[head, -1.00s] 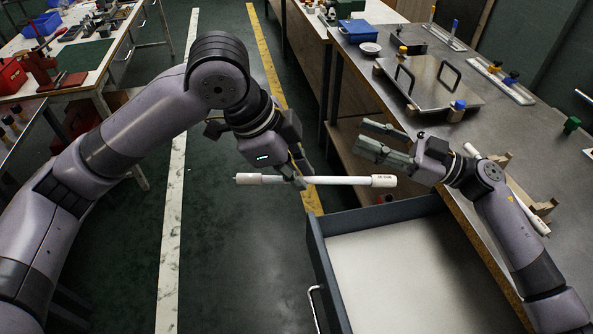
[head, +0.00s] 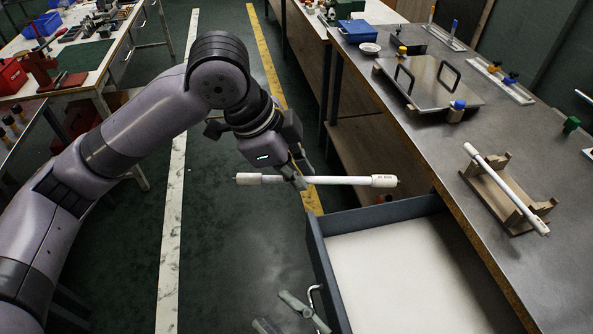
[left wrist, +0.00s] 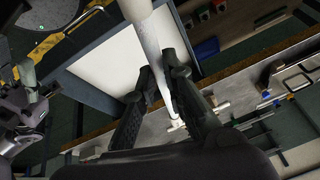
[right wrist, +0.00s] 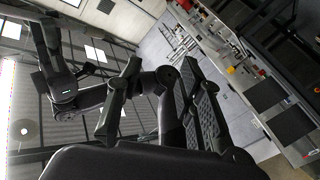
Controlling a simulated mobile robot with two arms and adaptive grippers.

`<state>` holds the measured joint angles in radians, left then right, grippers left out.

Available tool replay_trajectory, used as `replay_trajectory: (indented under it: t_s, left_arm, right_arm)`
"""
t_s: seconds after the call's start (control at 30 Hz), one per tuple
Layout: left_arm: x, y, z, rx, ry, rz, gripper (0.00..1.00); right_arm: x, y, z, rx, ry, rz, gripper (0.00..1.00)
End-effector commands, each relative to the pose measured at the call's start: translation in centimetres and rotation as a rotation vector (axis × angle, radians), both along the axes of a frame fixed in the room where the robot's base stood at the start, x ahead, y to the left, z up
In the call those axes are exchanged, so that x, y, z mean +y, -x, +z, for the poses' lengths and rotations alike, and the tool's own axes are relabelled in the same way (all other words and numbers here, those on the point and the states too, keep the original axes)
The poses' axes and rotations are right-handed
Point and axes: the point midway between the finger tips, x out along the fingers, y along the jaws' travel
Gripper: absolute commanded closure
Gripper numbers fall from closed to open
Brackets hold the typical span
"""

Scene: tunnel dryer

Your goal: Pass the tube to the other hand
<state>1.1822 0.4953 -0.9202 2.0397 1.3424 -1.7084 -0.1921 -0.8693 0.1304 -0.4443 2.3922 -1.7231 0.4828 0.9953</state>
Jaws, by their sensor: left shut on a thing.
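My left gripper (head: 297,176) is shut on a white tube (head: 340,180). It holds the tube near its middle, roughly level, in the air left of the open drawer. In the left wrist view the tube (left wrist: 150,38) passes between the two dark fingers. My right gripper (head: 284,314) is at the bottom edge of the head view, well below the tube and apart from it. Its two fingers (right wrist: 160,85) are spread with nothing between them in the right wrist view. The rest of that arm is out of the head view.
A second white tube (head: 498,182) lies on a wooden rack (head: 494,207) on the bench at right. A drawer (head: 318,255) with a pale inside stands open below the bench. A metal plate with handles (head: 432,80) lies farther back. The floor left of the drawer is clear.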

Motion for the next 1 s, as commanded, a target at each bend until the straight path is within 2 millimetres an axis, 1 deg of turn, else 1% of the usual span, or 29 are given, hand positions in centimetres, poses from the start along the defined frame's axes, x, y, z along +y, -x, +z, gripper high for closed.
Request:
replay_trajectory:
  t_s: [0.03,0.13,0.17,0.2,0.27,0.33,0.47,0.5,0.57,0.6,0.67,0.7,0.8,0.9,1.0]
  left_arm:
    - [0.0,0.0,0.0,0.000,0.000,0.000,1.00]
    - [0.0,0.0,0.0,0.000,0.000,0.000,1.00]
    - [0.0,0.0,0.0,0.000,0.000,0.000,1.00]
    - [0.0,0.0,0.0,0.000,0.000,0.000,1.00]
    - [0.0,0.0,0.0,0.000,0.000,0.000,1.00]
    - [0.0,0.0,0.0,0.000,0.000,0.000,1.00]
    - [0.0,0.0,0.0,0.000,0.000,0.000,1.00]
    - [0.0,0.0,0.0,0.000,0.000,0.000,1.00]
    - [0.0,0.0,0.0,0.000,0.000,0.000,1.00]
    - [0.0,0.0,0.0,0.000,0.000,0.000,1.00]
    - [0.0,0.0,0.0,0.000,0.000,0.000,1.00]
    - [0.0,0.0,0.0,0.000,0.000,0.000,1.00]
    - [0.0,0.0,0.0,0.000,0.000,0.000,1.00]
    - [0.0,0.0,0.0,0.000,0.000,0.000,1.00]
    - [0.0,0.0,0.0,0.000,0.000,0.000,1.00]
  right_arm:
    - [1.5,1.0,-0.7,0.007,0.017,0.020,0.66]
    - [4.2,3.1,-2.5,-0.011,0.086,0.067,0.66]
    - [5.0,3.7,-3.3,-0.031,0.122,0.081,0.66]
    - [5.9,4.5,-4.6,-0.070,0.185,0.098,0.66]
    - [6.3,5.4,-6.9,-0.157,0.307,0.112,0.66]
    - [6.2,6.0,-9.7,-0.268,0.456,0.124,0.66]
    - [5.0,7.0,-15.1,-0.491,0.758,0.163,0.66]
    - [4.4,7.3,-16.7,-0.563,0.854,0.183,0.66]
    - [3.6,7.9,-19.2,-0.670,0.995,0.220,0.66]
    - [2.9,8.3,-20.8,-0.742,1.090,0.252,0.66]
    - [1.8,9.0,-23.2,-0.853,1.230,0.306,0.66]
    - [1.0,9.4,-24.7,-0.925,1.318,0.348,0.66]
    - [-1.0,10.5,-28.0,-1.096,1.512,0.457,0.66]
    - [-2.8,11.3,-30.4,-1.237,1.657,0.562,0.66]
    - [-4.5,12.0,-32.5,-1.350,1.773,0.660,0.66]
